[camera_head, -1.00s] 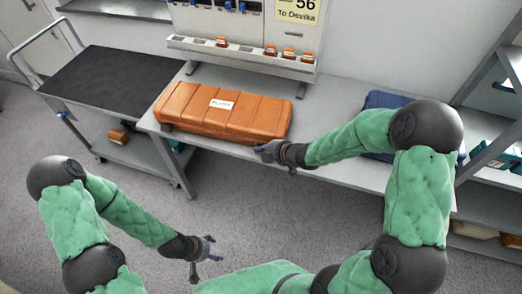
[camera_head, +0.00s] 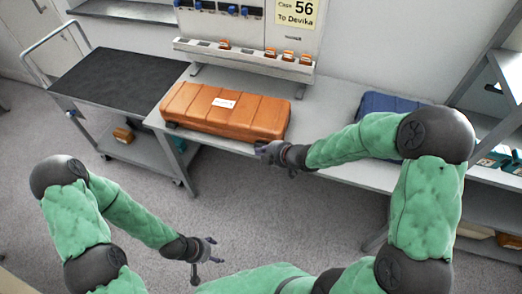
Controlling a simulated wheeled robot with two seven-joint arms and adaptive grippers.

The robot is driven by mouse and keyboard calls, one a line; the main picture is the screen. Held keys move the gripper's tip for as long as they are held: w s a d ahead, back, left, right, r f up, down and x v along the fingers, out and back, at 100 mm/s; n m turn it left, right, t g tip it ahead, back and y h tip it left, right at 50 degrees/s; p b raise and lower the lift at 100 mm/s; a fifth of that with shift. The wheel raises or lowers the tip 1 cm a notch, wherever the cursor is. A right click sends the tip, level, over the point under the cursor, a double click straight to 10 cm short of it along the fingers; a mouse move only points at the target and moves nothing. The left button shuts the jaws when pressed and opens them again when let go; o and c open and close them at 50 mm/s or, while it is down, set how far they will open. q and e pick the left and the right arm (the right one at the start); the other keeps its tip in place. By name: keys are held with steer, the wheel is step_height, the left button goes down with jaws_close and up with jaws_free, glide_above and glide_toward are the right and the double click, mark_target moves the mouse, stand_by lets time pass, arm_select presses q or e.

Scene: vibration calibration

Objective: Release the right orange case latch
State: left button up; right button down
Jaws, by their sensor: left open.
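The orange case (camera_head: 225,108) lies closed on the grey workbench, with a white label on its lid. A dark latch shows low on its front at the left end. The right latch is hidden or too small to tell, near my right gripper. My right gripper (camera_head: 262,151) is at the front right corner of the case, at the bench's front edge. Whether its fingers touch the case or are open cannot be told. My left gripper (camera_head: 209,256) is open and empty, low over the floor, well away from the bench.
The workbench (camera_head: 325,103) has clear room right of the orange case. A blue case (camera_head: 390,103) lies behind my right forearm. A rack (camera_head: 245,58) with small orange items stands behind. A black-topped cart (camera_head: 115,78) is at left, shelving (camera_head: 505,75) at right.

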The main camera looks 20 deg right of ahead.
arm_select(q)
steer(key=shift+w+r+p, duration=0.25)
steer(key=shift+r+p, duration=0.3)
steer(key=shift+w+r+p, duration=0.2)
steer(key=shift+r+p, duration=0.35)
arm_select(e)
steer(key=s+d+r, duration=0.2)
steer(key=s+r, duration=0.1)
steer(key=s, duration=0.3)
steer(key=shift+d, duration=0.3)
steer(key=shift+s, duration=0.15)
steer(key=shift+f, duration=0.1)
steer(key=s+a+f+m+g, duration=0.2)
steer(key=s+f+m, duration=0.3)
steer(key=f, duration=0.3)
steer(key=s+a+f+m+g+h, duration=0.1)
steer(key=s+a+f+m+g, duration=0.2)
steer(key=s+f+m, duration=0.2)
steer(key=s+a+f+m+g, duration=0.2)
steer(key=s+f+m, duration=0.3)
steer(key=f, duration=0.6)
steer(key=shift+s+a+f+m+g+h, duration=0.15)
steer(key=shift+a+f+m+g+h, duration=0.15)
steer(key=shift+m+g, duration=0.45)
